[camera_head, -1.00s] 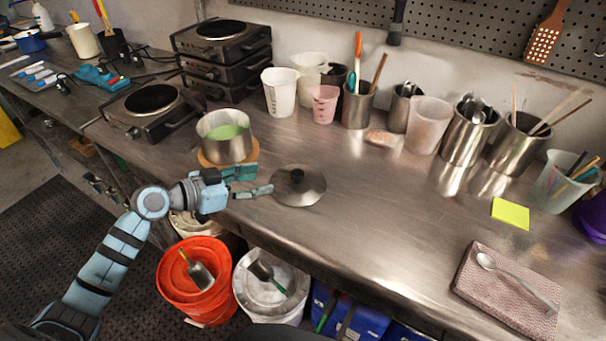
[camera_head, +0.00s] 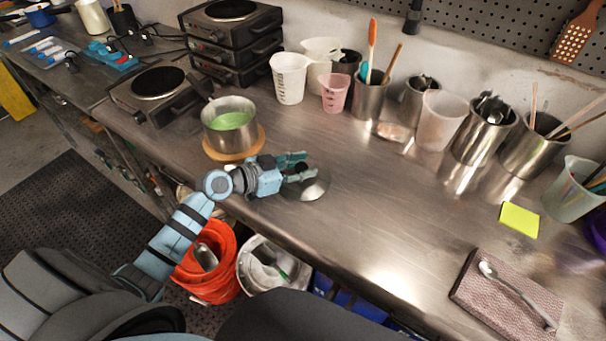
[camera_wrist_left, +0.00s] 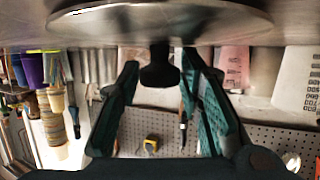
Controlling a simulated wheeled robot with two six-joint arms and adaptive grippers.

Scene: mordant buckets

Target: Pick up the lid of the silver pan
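The silver pan lid (camera_head: 315,188) lies flat on the steel counter near the front edge, partly covered by my left gripper (camera_head: 302,169). In the left wrist view the lid (camera_wrist_left: 160,22) appears upside down, with its black knob (camera_wrist_left: 160,70) between my two teal fingers. The fingers are open, one on each side of the knob, with visible gaps. The silver pan (camera_head: 229,123) holds green liquid and stands behind and left of the gripper on a round wooden board (camera_head: 235,154). My right gripper is not in view.
Cups and steel containers line the wall, including a pink cup (camera_head: 334,92). A hot plate (camera_head: 157,89) is left of the pan. An orange bucket (camera_head: 212,262) stands below the counter edge.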

